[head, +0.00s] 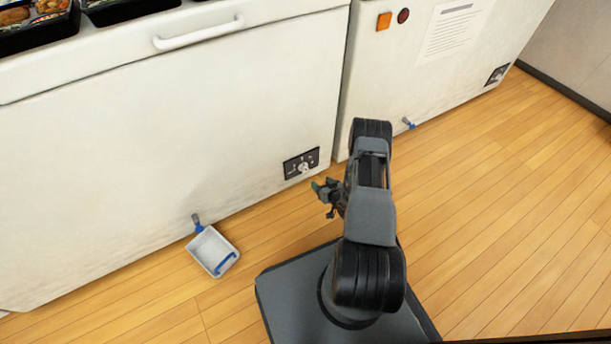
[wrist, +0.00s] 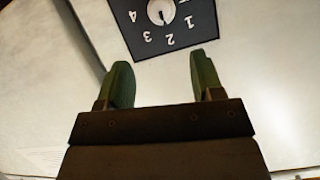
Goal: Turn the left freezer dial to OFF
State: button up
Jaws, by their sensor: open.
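The left freezer (head: 150,140) has a black dial panel (head: 289,168) low on its front, near its right edge, with a pale round knob (head: 304,168). In the wrist view the panel (wrist: 185,30) appears upside down at the top, with the numbers 1 to 4 readable. The knob (wrist: 160,12) is partly cut by the top edge, and the OFF mark cannot be made out. My gripper (head: 319,187) is just in front of and slightly below the panel. In the wrist view its green fingers (wrist: 161,72) are apart, with nothing between them, not touching the knob.
The right freezer (head: 390,80) has its own dial panel (head: 497,75) and an orange switch (head: 384,21). A white drain pan (head: 205,252) lies on the floor below a blue-handled drain valve (head: 198,224). A white handle (head: 200,34) and food trays (head: 70,26) are above. The wooden floor at right is clear.

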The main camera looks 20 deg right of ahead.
aim_at(305, 170)
jog(key=b+x, duration=0.5)
jog(key=x, duration=0.7)
jog(key=shift+f, duration=0.15)
jog(key=shift+w+a+f+b, duration=0.15)
jog(key=shift+w+b, duration=0.2)
jog(key=shift+w, duration=0.3)
jog(key=shift+c, duration=0.4)
jog(key=c, duration=0.6)
